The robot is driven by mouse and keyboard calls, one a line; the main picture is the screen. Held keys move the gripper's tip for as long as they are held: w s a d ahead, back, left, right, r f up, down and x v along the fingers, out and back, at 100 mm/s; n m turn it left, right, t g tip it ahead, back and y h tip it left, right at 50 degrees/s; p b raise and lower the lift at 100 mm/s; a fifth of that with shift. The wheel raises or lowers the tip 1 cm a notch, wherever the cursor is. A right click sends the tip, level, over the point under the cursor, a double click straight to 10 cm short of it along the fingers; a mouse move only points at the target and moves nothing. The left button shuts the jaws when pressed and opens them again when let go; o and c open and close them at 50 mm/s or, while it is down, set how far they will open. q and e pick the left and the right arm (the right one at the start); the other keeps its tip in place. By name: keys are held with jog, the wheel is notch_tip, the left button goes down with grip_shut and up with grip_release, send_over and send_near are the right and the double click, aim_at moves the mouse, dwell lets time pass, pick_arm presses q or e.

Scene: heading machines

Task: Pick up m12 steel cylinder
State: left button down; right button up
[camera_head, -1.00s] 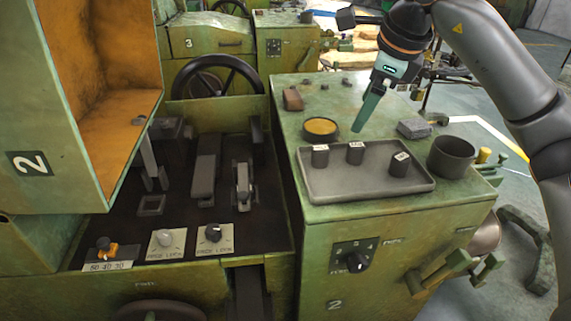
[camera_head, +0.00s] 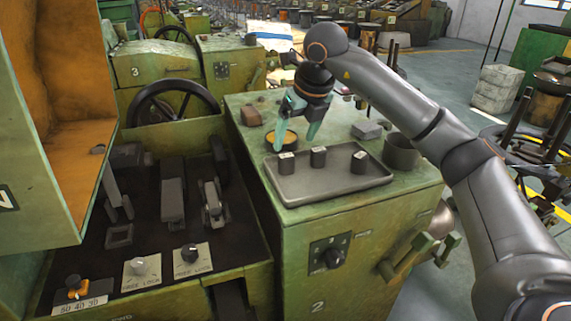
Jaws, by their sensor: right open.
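Three dark steel cylinders stand upright in a shallow grey tray (camera_head: 330,187) on the green machine top: a left one (camera_head: 287,165), a middle one (camera_head: 318,157) and a right one (camera_head: 358,161). Each has a small white label on top. The labels are too small to read, so I cannot tell which is the m12. My right gripper (camera_head: 296,143) points down with its two teal fingers spread and nothing between them. It appears above the tray's back edge, close to the left and middle cylinders; its exact height is unclear. My left gripper is not in view.
A dark round cup (camera_head: 401,151) stands right of the tray, with a grey block (camera_head: 366,130) behind it. A round dish with yellow contents (camera_head: 281,141) is partly hidden behind my fingers. A brown block (camera_head: 250,116) lies at the back left.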

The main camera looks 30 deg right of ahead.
aim_at(287, 156)
jog(key=x, duration=0.5)
jog(key=shift+a+f, duration=0.4)
grip_shut()
dwell(0.4)
jog(key=shift+r, duration=0.1)
